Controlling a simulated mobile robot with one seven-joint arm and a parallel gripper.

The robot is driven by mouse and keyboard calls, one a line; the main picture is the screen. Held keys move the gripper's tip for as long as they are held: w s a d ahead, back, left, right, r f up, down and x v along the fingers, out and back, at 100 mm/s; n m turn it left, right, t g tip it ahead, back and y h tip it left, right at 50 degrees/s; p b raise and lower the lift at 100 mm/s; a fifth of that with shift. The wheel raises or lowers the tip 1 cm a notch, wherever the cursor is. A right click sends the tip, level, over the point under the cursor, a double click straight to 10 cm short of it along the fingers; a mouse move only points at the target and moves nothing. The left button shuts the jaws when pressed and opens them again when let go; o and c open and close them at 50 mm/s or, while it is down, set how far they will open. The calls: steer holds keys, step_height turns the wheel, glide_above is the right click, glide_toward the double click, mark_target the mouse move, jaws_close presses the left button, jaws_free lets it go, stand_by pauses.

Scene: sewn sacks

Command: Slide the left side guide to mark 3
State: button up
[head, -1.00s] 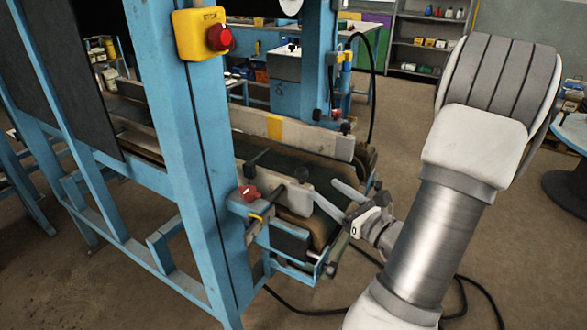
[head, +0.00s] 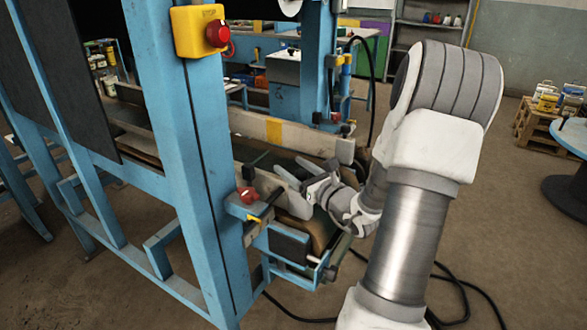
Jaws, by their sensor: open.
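Two pale side guides run along the dark belt (head: 310,170) of the blue machine. The far guide (head: 300,138) carries a yellow patch. The near guide (head: 262,181) has a black knob (head: 254,160) and a red knob (head: 248,195) close by. The picture does not settle which guide is the left one. No numbered marks can be read. My gripper (head: 286,188) is open at the right end of the near guide, its fingers beside or around that end. I cannot tell whether they touch it.
A blue post (head: 185,150) with a yellow stop box and red button (head: 217,33) stands close on the left. Black cables (head: 455,285) lie on the floor. A pallet with tins (head: 545,110) and a round blue table (head: 575,165) stand right.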

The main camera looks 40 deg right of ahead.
jaws_close()
stand_by(1.3)
